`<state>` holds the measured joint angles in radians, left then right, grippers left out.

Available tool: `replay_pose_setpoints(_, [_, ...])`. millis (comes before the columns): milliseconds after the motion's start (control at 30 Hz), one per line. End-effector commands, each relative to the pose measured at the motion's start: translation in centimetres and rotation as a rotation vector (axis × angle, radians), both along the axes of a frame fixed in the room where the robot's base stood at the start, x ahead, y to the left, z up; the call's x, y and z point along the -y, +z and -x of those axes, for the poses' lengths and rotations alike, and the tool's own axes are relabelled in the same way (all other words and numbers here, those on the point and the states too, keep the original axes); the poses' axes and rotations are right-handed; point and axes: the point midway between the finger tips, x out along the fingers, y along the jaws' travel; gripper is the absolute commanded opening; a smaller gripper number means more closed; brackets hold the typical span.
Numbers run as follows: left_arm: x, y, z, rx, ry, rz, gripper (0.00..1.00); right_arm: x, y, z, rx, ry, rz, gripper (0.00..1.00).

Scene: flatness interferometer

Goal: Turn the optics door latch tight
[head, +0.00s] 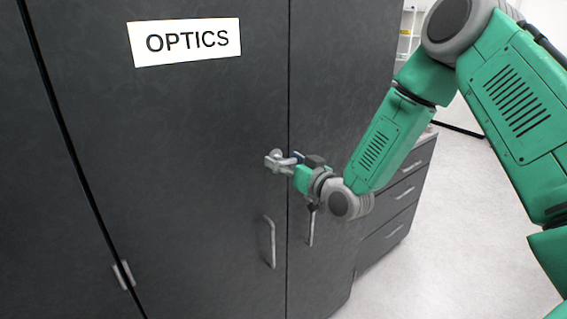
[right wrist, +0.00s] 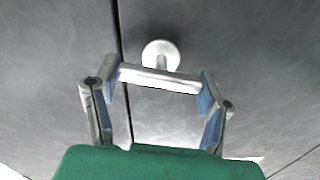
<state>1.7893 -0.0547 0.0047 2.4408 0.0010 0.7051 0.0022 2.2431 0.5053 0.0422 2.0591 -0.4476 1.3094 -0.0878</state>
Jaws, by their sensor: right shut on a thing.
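The optics door (head: 190,120) is a dark grey cabinet door with a white OPTICS sign (head: 187,41). Its silver latch (head: 273,160) sits near the door's right edge. In the right wrist view the latch's bar (right wrist: 158,79) stands out from a round base (right wrist: 160,54) and lies nearly level, tilted slightly down to the right. My right gripper (head: 291,163) is shut on the bar, with one blue-padded finger at each end, as the right wrist view (right wrist: 160,84) shows. The door looks closed. My left gripper is in neither view.
Two upright pull handles, one on the optics door (head: 270,242) and one on the neighbouring door (head: 311,226), are below my right gripper. A drawer unit (head: 400,192) stands to the right. The pale floor (head: 460,230) beyond it is clear.

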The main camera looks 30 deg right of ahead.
Motion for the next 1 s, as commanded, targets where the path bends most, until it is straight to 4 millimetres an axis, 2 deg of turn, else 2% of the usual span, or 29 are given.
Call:
replay_pose_setpoints(33, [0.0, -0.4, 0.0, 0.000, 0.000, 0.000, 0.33, 0.1, -0.5, 0.1, -0.011, -0.002, -0.038, 0.36])
replay_pose_setpoints(1000, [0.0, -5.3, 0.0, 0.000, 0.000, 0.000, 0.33, 0.4, -1.0, 0.1, -0.082, -0.003, -0.952, 0.36])
